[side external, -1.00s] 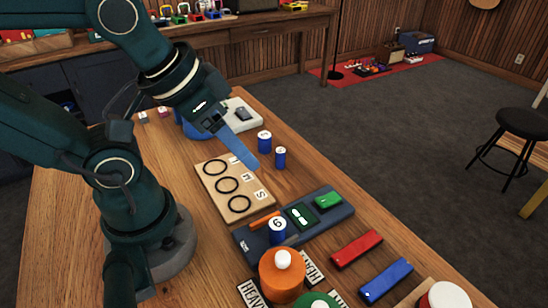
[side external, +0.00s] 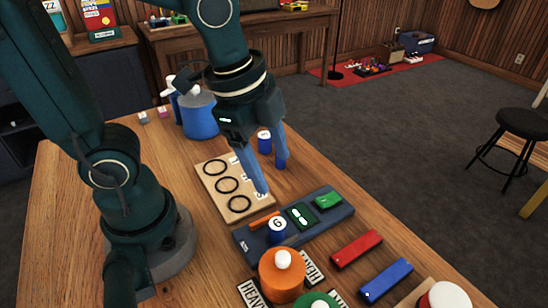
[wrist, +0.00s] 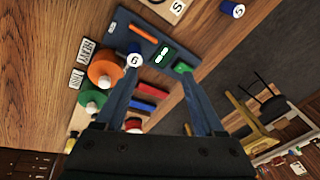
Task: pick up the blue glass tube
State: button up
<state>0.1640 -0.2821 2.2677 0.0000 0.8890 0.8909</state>
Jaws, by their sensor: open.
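Several short blue cylinders with white marked tops are in view; I cannot tell which one is the blue glass tube. One marked 6 (side external: 277,232) stands on the dark slate device (side external: 250,246); it also shows in the wrist view (wrist: 134,59), by my left fingertip. Another blue cylinder (side external: 265,145) stands on the table behind my fingers.
The wooden board (side external: 213,180) has several black rings. An orange weight (side external: 282,276) and a green one (side external: 316,300) stand in front. A red bar (side external: 356,248) and a blue bar (side external: 386,281) lie right. A blue jug-like vessel (side external: 200,116) stands behind.

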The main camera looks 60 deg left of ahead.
aim_at(278, 224)
jog(key=d+f+m+g, duration=0.2)
jog(key=f, duration=0.1)
jog(key=d+f+m, duration=0.1)
jog(key=f+m, duration=0.1)
jog(key=shift+s+d+f+g, duration=0.1)
jog(key=shift+s+g, duration=0.05)
jog(key=shift+g, duration=0.25)
jog(key=shift+s+d+f, duration=0.1)
jog(key=shift+s+f, duration=0.05)
jog(key=shift+f, duration=0.1)
jog(key=shift+s+f, duration=0.1)
jog(key=shift+f, duration=2.45)
jog(key=shift+c, duration=0.3)
grip_shut()
jog(key=shift+r, duration=0.15)
